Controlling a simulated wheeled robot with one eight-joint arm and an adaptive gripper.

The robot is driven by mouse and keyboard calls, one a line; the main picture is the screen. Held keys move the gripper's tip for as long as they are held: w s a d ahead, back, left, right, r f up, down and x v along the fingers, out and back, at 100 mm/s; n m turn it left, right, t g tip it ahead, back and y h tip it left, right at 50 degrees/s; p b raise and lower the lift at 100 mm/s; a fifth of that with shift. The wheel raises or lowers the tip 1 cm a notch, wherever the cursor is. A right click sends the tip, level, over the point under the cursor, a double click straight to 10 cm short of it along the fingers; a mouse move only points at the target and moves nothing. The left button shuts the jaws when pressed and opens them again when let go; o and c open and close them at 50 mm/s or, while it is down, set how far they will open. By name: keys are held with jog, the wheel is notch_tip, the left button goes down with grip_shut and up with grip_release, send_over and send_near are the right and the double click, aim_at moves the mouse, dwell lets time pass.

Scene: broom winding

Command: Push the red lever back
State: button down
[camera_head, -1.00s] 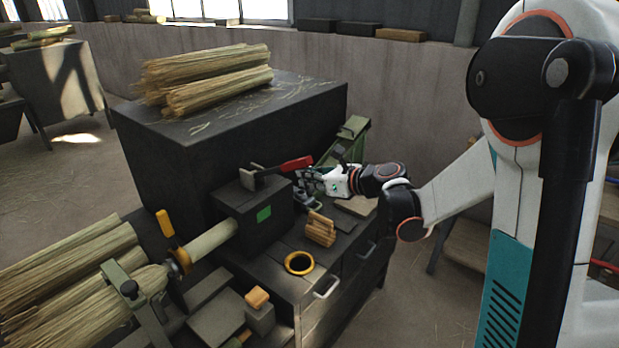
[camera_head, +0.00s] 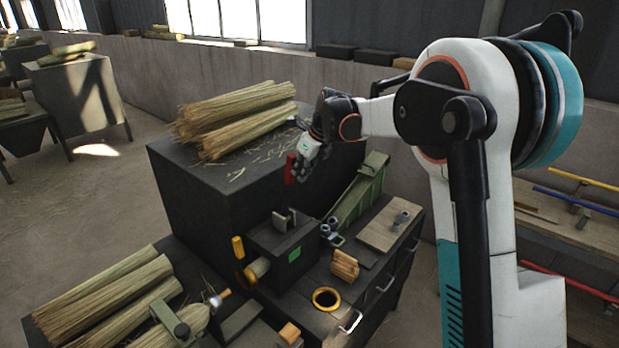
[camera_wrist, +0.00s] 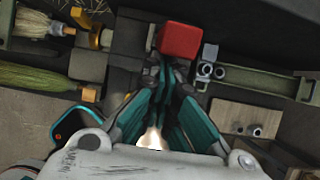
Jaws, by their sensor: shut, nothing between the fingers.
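The red lever handle (camera_head: 291,168) stands above the dark machine box (camera_head: 289,250) with the green patch in the head view. Its bracket (camera_head: 284,222) sits on top of the box; the dark shaft between them is hard to make out. My gripper (camera_head: 298,176) is shut, with its fingertips right beside the handle on its right side. In the wrist view the red handle (camera_wrist: 181,41) shows as a block just beyond the closed fingertips (camera_wrist: 168,66). I cannot tell whether they touch it.
A tall dark block (camera_head: 190,185) with straw bundles (camera_head: 235,115) on top stands behind the lever. A green angled bracket (camera_head: 358,195), a wooden board (camera_head: 390,228) and a yellow ring (camera_head: 326,299) are on the bench. More straw bundles (camera_head: 110,300) lie at the lower left.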

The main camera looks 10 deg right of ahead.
aim_at(291, 156)
jog(key=w+a+r+p, duration=0.1)
jog(key=w+a+r, duration=0.1)
jog(key=w+a, duration=0.2)
jog(key=w, duration=0.2)
jog(key=shift+w+a, duration=0.35)
jog(key=shift+a, duration=0.05)
jog(key=shift+a+r, duration=0.1)
jog(key=s+d, duration=0.1)
jog(key=s+r, duration=0.1)
jog(key=s+d, duration=0.1)
jog(key=s, duration=0.1)
jog(key=shift+d+r+p, duration=0.25)
jog(key=shift+d+p, duration=0.05)
jog(key=r, duration=0.5)
jog(key=d+r, duration=0.1)
jog(key=r, duration=0.1)
jog(key=shift+s+r, duration=0.3)
jog(key=shift+w+d+r, duration=0.1)
jog(key=shift+r, duration=0.3)
